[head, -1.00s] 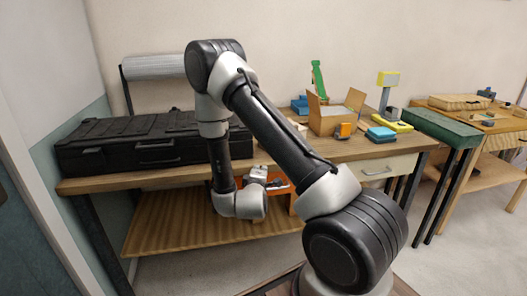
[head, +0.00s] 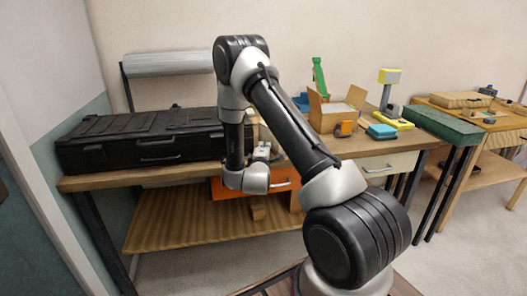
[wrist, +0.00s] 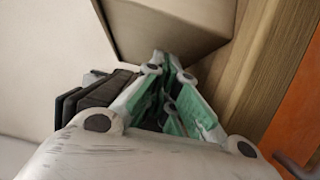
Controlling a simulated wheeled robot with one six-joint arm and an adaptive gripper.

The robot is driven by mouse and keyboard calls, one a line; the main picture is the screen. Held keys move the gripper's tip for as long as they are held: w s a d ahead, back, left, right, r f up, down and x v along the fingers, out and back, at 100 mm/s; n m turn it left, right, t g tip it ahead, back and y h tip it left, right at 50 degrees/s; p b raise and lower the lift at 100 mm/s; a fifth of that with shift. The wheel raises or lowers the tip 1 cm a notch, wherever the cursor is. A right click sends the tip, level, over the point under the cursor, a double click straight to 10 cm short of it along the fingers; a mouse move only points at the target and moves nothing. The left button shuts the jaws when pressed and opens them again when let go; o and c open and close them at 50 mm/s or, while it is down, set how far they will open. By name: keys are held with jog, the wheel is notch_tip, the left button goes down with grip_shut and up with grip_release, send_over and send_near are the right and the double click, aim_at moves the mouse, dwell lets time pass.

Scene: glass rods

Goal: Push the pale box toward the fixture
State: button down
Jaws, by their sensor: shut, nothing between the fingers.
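A pale beige box (wrist: 170,28) fills the top middle of the wrist view, just beyond my fingertips. Whether they touch it I cannot tell. My gripper (wrist: 167,66) is shut and empty, its green-sided fingers together and pointing at the box. In the head view my gripper (head: 262,150) is small at the table's front edge, and my arm hides most of the area behind it, including most of the box. I cannot make out which thing is the fixture.
A long black case (head: 140,140) lies on the wooden table (head: 370,146) left of my arm. An open cardboard box (head: 325,118), an orange item (head: 345,128) and a blue block (head: 381,131) stand to the right. An orange drawer front (head: 225,189) is below the tabletop.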

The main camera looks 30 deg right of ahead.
jog(key=shift+s+d, duration=0.3)
jog(key=shift+d, duration=0.45)
jog(key=shift+s+d, duration=0.25)
jog(key=shift+d, duration=0.45)
jog(key=shift+a, duration=0.1)
